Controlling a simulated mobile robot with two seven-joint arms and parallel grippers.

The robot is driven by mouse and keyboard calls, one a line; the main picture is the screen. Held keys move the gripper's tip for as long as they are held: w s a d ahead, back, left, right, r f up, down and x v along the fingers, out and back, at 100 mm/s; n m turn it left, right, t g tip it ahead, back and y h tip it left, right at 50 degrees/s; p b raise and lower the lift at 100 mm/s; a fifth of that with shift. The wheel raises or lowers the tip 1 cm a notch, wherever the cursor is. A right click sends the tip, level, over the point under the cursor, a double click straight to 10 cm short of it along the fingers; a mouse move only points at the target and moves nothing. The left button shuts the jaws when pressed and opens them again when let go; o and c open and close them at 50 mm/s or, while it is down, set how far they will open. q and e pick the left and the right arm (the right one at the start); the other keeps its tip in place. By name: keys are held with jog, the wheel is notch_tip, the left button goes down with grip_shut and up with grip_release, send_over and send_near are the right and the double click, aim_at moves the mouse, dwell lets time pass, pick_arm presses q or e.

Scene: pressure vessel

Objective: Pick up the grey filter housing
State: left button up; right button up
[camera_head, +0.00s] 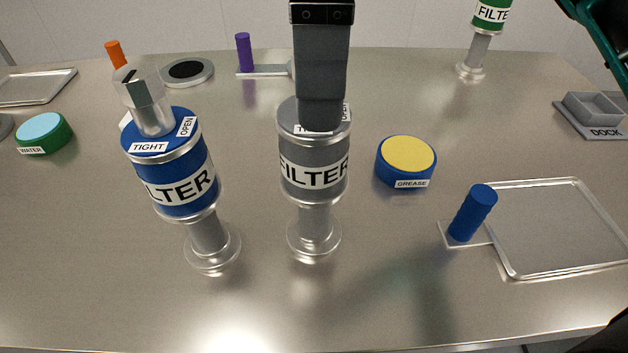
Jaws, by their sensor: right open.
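The grey filter housing (315,178) stands upright in the middle of the table on a metal stem and round foot, with a white FILTER label. My right gripper (320,122) comes down from the top edge of the view. Its dark grey finger overlaps the housing's top and hides much of the lid and its markings. The other finger is hidden behind it, and I cannot tell whether the finger touches the housing. The right gripper is open. My left gripper is not in view.
A yellow-topped grease tin (406,162) sits to the right. A blue-handled tray (510,268) lies at the right. The table front is clear.

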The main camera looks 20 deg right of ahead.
send_over(314, 176)
jog(key=w+d, duration=0.1)
jog(key=w, duration=0.2)
notch_tip(314, 176, down, 5)
jog(key=shift+r, duration=0.1)
grip_shut()
dwell(0.5)
